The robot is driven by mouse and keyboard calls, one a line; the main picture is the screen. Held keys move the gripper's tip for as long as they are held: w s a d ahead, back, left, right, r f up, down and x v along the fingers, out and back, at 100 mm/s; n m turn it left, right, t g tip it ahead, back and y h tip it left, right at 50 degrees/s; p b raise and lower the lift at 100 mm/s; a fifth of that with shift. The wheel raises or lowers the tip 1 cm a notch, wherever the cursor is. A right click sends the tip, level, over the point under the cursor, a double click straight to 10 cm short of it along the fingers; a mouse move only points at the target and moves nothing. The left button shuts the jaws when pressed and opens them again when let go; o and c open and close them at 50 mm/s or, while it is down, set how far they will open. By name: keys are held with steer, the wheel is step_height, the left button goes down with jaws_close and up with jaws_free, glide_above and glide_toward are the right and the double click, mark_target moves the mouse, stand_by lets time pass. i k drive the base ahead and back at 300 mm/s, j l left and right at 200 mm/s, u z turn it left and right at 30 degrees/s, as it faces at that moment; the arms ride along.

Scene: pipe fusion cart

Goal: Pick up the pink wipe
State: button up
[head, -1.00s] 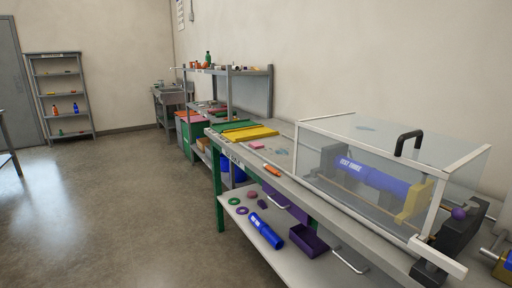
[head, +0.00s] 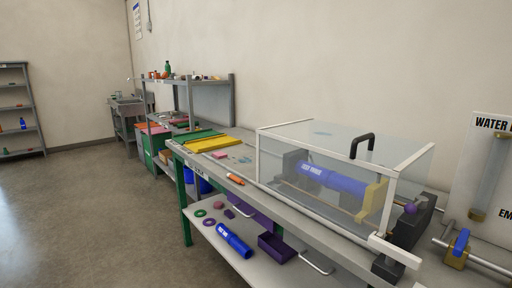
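The pink wipe (head: 221,155) is a small flat piece lying on the top of the grey workbench (head: 262,189). It lies just in front of the yellow tray-like piece (head: 214,144) and behind the orange marker-like item (head: 235,180). Nothing covers it in the head view. My gripper is not in the head view.
A clear guard box (head: 340,150) with a black handle covers a blue cylinder (head: 332,178) to the right of the wipe. The lower shelf holds a blue tube (head: 234,240) and a purple bin (head: 277,247). Open floor (head: 90,215) lies to the left.

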mark_target(219, 155)
steer(key=i+j+u, duration=0.1)
steer(key=i+j, duration=0.3)
steer(key=i, duration=0.15)
steer(key=i+j+u, duration=0.1)
steer(key=i+j, duration=0.3)
steer(key=i, duration=0.2)
